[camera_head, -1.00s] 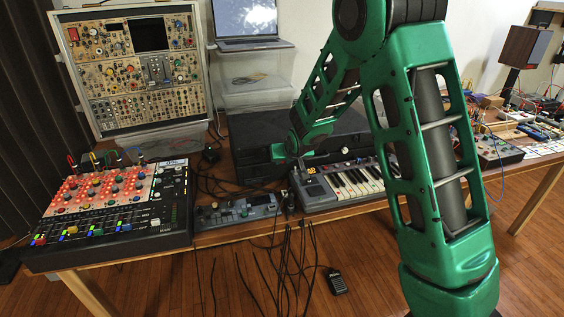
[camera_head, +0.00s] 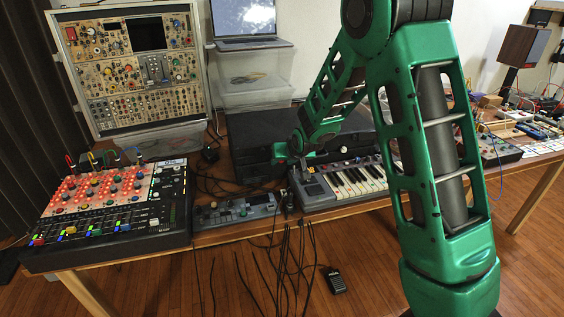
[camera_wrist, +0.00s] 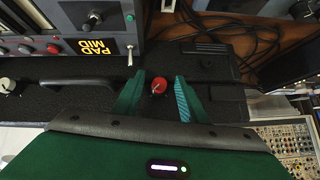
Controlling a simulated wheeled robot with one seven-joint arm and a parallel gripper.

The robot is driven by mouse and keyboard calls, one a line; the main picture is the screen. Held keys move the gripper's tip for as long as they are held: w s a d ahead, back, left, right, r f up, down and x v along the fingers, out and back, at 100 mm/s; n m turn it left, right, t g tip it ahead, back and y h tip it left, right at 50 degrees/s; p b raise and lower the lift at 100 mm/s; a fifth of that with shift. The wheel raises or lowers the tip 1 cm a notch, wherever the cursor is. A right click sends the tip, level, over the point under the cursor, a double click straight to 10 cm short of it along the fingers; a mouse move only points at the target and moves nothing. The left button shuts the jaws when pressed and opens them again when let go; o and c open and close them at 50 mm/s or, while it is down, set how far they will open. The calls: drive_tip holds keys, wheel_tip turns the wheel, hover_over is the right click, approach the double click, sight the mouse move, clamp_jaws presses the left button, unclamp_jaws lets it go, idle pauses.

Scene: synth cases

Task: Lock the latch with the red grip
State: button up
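A red round grip (camera_wrist: 159,86) with a pale streak across its top shows in the wrist view, on a dark case. I take it for the latch's red grip; the rest of the latch is hard to make out. My gripper (camera_wrist: 157,95) is open, with one green finger on each side of the grip and a gap on both sides. In the head view my gripper (camera_head: 283,154) is small, at the front of the black case (camera_head: 250,133), and the red grip cannot be made out there.
A keyboard (camera_head: 352,183) stands to the right of my gripper. A small grey device (camera_head: 235,211) and a mixer with a red panel (camera_head: 105,205) lie left. A clear bin with a laptop (camera_head: 245,42) stands behind. Cables hang at the table's front edge.

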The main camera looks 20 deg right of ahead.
drive_tip(key=shift+r, duration=0.1)
drive_tip(key=v, duration=1)
drive_tip(key=shift+s, duration=0.15)
drive_tip(key=shift+d+r, duration=0.1)
drive_tip(key=shift+r, duration=0.05)
drive_tip(key=shift+d, duration=0.1)
drive_tip(key=s+d+r+m+g+h, duration=0.1)
drive_tip(key=s+d+g, duration=0.1)
drive_tip(key=s+d, duration=0.6)
drive_tip(key=s+d+r+m+g, duration=0.1)
drive_tip(key=s+d+m+g, duration=0.15)
drive_tip(key=s, duration=0.85)
drive_tip(key=s+d+r+g+h, duration=0.1)
drive_tip(key=s+d+g, duration=0.1)
drive_tip(key=s+d, duration=0.6)
drive_tip(key=s+a+m+g+y, duration=0.1)
drive_tip(key=s+a+m+g, duration=0.1)
drive_tip(key=s, duration=1.3)
drive_tip(key=shift+s+a+r, duration=0.2)
drive_tip(key=shift+s+r, duration=0.2)
drive_tip(key=shift+r, duration=0.05)
